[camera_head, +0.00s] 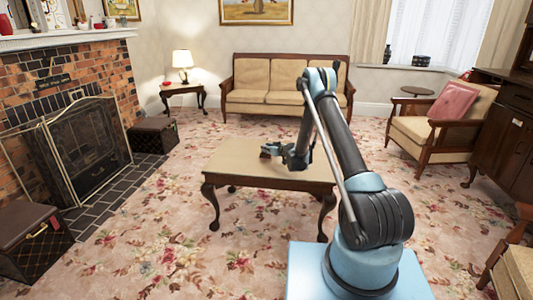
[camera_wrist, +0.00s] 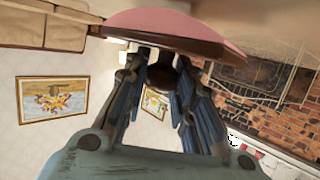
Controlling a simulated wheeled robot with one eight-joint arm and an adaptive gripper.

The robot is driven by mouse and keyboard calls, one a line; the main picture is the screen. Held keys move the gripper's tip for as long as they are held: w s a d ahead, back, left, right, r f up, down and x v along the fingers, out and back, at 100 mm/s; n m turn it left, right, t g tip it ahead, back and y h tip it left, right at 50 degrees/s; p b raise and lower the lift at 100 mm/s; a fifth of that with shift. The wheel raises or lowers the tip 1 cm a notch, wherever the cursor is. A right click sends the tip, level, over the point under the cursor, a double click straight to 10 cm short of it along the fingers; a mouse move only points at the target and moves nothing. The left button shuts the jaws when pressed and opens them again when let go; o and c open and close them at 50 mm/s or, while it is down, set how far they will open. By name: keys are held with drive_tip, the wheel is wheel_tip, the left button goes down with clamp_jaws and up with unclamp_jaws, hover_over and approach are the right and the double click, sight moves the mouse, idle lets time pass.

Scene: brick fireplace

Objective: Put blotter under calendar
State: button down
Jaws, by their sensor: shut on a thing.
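My gripper (camera_head: 272,149) is over the far part of the low wooden coffee table. In the wrist view my gripper (camera_wrist: 160,75) has its blue-grey fingers shut around the dark knob of the blotter (camera_wrist: 185,22). The blotter has a pinkish curved face and a dark backing, and spans the top of that view. In the head view the blotter (camera_head: 265,154) is a small dark reddish shape at the fingertips, at or just above the tabletop; I cannot tell if it touches. I cannot make out a calendar in either view.
The coffee table (camera_head: 230,163) top looks otherwise bare. A sofa (camera_head: 283,84) stands behind it and an armchair (camera_head: 440,118) at right. A side table (camera_head: 183,88) holds a lamp. The brick fireplace (camera_head: 65,75) with a screen is at left. Floral carpet is open around the table.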

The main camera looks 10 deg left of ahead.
drive_tip(key=shift+f, duration=0.65)
drive_tip(key=c, duration=1.3)
unclamp_jaws()
drive_tip(key=shift+c, duration=0.2)
